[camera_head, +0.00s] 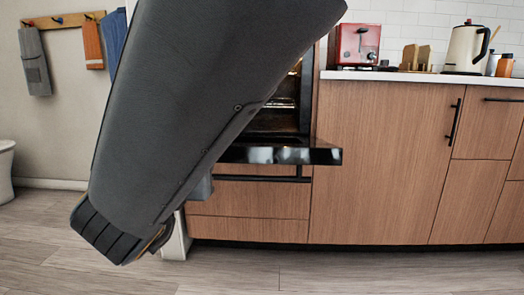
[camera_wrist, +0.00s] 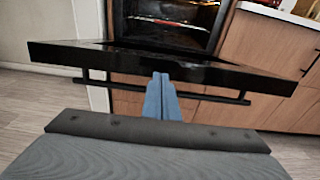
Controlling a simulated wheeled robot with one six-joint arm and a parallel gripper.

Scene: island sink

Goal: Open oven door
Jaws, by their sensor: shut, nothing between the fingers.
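The oven door (camera_wrist: 230,76) is open and folded down to roughly level, a dark slab in front of the oven. Its edge also shows in the head view (camera_head: 325,156), partly hidden by my arm. The dark handle bar (camera_wrist: 215,97) runs just below the door's edge in the wrist view. The oven cavity (camera_wrist: 180,18) is open behind the door, with racks and a warm glow visible inside. My gripper (camera_wrist: 160,77) is shut and empty, with its fingertips in front of the door's edge near its middle. I cannot tell whether they touch it. The head view hides my fingers.
Wooden cabinets (camera_head: 385,160) stand right of the oven, under a white counter (camera_head: 420,77) with a red toaster (camera_head: 358,45) and a kettle (camera_head: 467,48). A wooden drawer (camera_head: 250,200) is below the oven. The floor (camera_head: 400,272) in front is clear.

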